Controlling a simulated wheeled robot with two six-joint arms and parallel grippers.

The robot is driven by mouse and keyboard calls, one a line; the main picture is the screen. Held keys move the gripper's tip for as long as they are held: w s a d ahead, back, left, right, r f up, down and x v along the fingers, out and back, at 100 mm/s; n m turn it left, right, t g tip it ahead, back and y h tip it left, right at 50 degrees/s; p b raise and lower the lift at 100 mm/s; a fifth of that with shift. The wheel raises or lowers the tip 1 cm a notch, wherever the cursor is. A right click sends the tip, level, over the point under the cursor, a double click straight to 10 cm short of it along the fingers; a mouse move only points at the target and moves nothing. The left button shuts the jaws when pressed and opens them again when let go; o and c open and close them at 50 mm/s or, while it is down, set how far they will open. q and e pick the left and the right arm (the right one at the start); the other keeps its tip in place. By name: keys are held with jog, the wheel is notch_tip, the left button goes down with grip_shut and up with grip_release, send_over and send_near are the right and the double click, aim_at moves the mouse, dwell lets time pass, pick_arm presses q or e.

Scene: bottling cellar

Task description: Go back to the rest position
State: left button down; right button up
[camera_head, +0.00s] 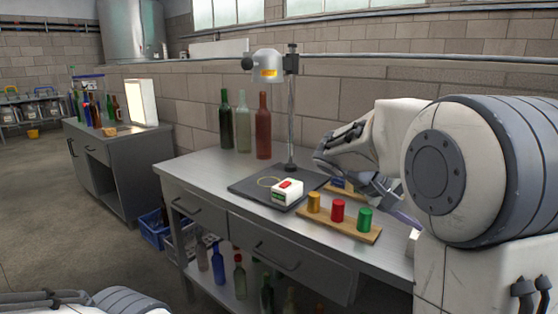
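My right arm reaches in from the right over the metal workbench (215,168). Its gripper (388,196) is low over the right part of the bench, behind the green cap on the wooden board. The fingers are partly hidden, so I cannot tell how far apart they are or whether they hold anything. Only links of my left arm show at the bottom left edge; its gripper is out of the picture.
A wooden board (312,222) holds gold (313,202), red (337,211) and green (364,220) caps. A stand (291,110) rises from a dark mat (250,190) bearing a white box (287,192). Bottles (263,125) stand behind. Open floor (70,220) lies left.

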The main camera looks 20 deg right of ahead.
jog(key=s+a+f+n+t+y, duration=0.2)
jog(key=a+f+n+y, duration=0.3)
jog(key=a, duration=0.6)
jog(key=s+a+f+n+t+y, duration=0.2)
jog(key=a+f, duration=0.5)
jog(key=a, duration=0.5)
jog(key=s+a+f+n+g+y, duration=0.1)
jog(key=s+a+f+n+y, duration=0.1)
jog(key=s+a, duration=0.45)
jog(key=s+a+f+n+y, duration=0.3)
jog(key=s+a, duration=0.2)
jog(key=a, duration=0.2)
notch_tip(320, 180, up, 20)
jog(key=p, duration=1.9)
jog(key=shift+s+f, duration=0.25)
jog(key=shift+a, duration=0.1)
